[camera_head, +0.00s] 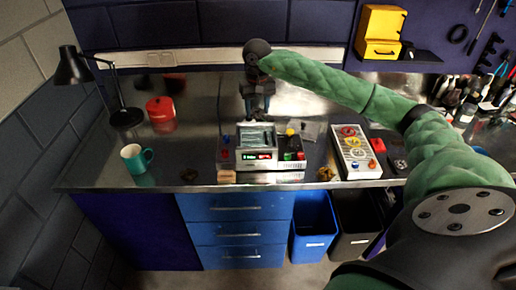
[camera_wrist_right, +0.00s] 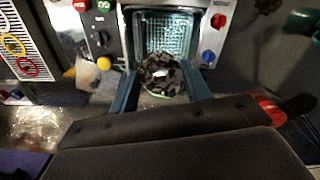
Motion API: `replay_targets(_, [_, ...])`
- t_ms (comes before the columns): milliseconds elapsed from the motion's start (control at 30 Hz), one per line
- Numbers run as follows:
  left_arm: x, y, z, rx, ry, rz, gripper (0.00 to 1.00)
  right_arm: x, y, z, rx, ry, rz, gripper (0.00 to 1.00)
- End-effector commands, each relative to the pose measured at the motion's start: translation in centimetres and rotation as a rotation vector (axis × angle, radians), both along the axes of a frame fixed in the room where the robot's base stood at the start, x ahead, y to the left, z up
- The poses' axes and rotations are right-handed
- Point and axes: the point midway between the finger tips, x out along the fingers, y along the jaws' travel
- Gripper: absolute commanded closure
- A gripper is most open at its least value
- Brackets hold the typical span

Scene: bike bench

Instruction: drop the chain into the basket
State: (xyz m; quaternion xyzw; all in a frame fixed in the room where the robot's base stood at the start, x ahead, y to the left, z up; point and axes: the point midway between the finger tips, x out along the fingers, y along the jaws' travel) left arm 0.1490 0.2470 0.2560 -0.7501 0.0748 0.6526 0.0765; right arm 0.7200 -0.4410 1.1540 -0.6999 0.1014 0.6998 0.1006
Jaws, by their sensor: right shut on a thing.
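The dark coiled chain (camera_wrist_right: 162,75) is between the two fingers of my right gripper (camera_wrist_right: 160,92) in the right wrist view. In the head view my right gripper (camera_head: 257,108) points down above the back part of the grey cleaning machine (camera_head: 228,158). The basket (camera_head: 257,136) is the mesh-like tray in the machine's open top. It also shows in the right wrist view (camera_wrist_right: 168,32), just beyond the chain. The chain appears above the basket's near edge in that view; the height gap cannot be told. My left gripper is not in view.
A teal mug (camera_head: 133,158), a red container (camera_head: 161,110) and a black lamp (camera_head: 72,68) stand on the left. A panel with colored round parts (camera_head: 355,152) lies right of the machine.

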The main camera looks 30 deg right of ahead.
Motion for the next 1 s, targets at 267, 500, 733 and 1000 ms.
replay_targets(267, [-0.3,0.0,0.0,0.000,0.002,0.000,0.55,0.0,0.0,-2.9,0.001,0.002,-0.001,0.77])
replay_targets(500, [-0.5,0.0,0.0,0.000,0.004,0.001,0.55,0.0,0.0,-4.5,0.000,0.000,-0.001,0.77])
replay_targets(733, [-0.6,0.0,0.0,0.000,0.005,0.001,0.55,0.0,0.0,-4.6,0.000,0.000,-0.001,0.77])
replay_targets(1000, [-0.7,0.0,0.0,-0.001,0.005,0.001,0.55,0.0,0.0,-4.6,0.000,0.000,-0.001,0.27])
